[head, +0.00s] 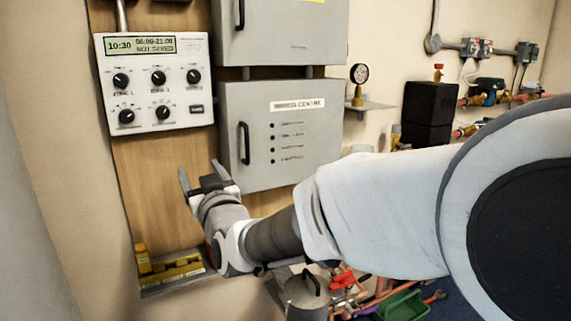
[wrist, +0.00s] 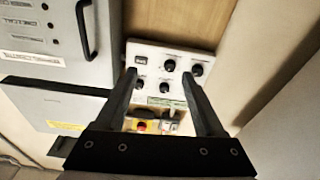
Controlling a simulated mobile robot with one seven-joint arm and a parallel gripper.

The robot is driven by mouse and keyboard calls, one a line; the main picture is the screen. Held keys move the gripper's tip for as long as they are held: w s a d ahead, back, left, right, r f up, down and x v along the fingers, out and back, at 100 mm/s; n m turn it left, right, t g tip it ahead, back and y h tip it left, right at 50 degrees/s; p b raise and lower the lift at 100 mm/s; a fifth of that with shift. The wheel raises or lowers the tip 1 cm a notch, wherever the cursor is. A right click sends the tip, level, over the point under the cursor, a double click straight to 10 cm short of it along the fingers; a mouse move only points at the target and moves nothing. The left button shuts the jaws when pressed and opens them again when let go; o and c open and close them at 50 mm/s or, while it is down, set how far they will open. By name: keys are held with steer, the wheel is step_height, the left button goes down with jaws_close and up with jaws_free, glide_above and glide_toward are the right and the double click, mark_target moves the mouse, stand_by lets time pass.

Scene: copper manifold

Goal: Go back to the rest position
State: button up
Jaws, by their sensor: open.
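My gripper (head: 201,168) is open and empty in the head view. Its two fingers point up, below the white control unit (head: 150,112), with wood panel behind them. I cannot tell the exact gap, but no contact with the unit shows. The unit has several black knobs and a green display (head: 141,45) reading 10:30, 06:00-21:00 and NOT SAVED. In the wrist view the open fingers (wrist: 158,74) stand apart in front of the unit (wrist: 148,55), which appears upside down. The fingers hide parts of its face.
Grey cabinets (head: 282,133) stand right of the unit, close to my gripper. A small ledge with yellow items (head: 170,267) lies below left. A gauge (head: 359,74), a black box (head: 428,113), a metal pot (head: 307,295) and a green crate (head: 404,306) are to the right.

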steer(key=s+d+f+m+g+h, duration=0.1)
steer(key=s+d+f+g+h, duration=0.25)
steer(key=d, duration=0.65)
steer(key=s+d+f+m+g+h, duration=0.25)
steer(key=s+d, duration=0.25)
steer(key=d, duration=0.5)
steer(key=s+d+f+m+g+h, duration=0.1)
steer(key=s+d+f+g+h, duration=0.15)
steer(key=s+d, duration=0.45)
steer(key=s+d+f+m+g+h, duration=0.15)
steer(key=s+d+f, duration=0.3)
steer(key=s, duration=0.45)
step_height(320, 180, up, 20)
steer(key=s+g+p, duration=0.1)
steer(key=s+p, duration=0.1)
steer(key=p, duration=1.8)
steer(key=shift+d+m, duration=0.3)
steer(key=shift+m, duration=0.1)
